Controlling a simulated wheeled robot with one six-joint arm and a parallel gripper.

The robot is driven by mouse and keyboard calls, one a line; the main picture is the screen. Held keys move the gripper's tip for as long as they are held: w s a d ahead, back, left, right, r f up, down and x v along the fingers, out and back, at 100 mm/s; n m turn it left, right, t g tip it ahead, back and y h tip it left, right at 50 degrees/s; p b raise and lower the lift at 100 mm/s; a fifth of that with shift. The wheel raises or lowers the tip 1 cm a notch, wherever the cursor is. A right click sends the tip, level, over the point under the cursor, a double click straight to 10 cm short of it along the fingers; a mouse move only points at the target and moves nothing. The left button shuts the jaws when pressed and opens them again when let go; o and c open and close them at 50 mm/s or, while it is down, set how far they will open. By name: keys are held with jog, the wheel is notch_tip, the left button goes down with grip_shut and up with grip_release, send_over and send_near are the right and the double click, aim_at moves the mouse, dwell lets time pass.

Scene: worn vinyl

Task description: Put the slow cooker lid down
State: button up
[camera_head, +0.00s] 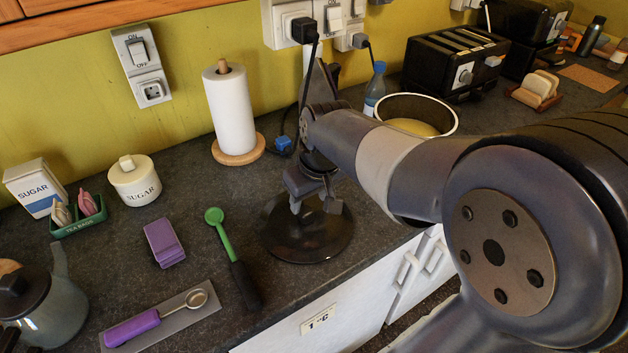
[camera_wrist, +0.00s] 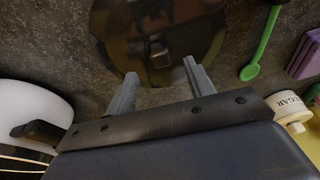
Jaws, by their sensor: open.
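The slow cooker lid (camera_head: 290,238) is a dark, round, glossy disc lying flat on the grey worktop near its front edge. It also shows at the top of the wrist view (camera_wrist: 112,45), with its small dark knob (camera_wrist: 160,59) near the gap between the fingertips. My gripper (camera_head: 317,205) is above the lid, pointing down, with its fingers apart; the wrist view (camera_wrist: 159,71) shows no object clamped between them. In the head view the knob is hidden or too dark to tell.
A green-headed spoon (camera_head: 218,232) and purple block (camera_head: 164,243) lie left of the lid. A paper towel roll (camera_head: 230,110) stands behind. A purple-handled scoop (camera_head: 135,327), kettle (camera_head: 50,305) and sugar pot (camera_head: 135,182) are further left. A black toaster (camera_head: 455,65) stands at the back right.

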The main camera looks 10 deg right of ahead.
jog(key=v, duration=0.6)
jog(key=shift+r, duration=0.35)
jog(key=shift+s, duration=0.15)
dwell(0.7)
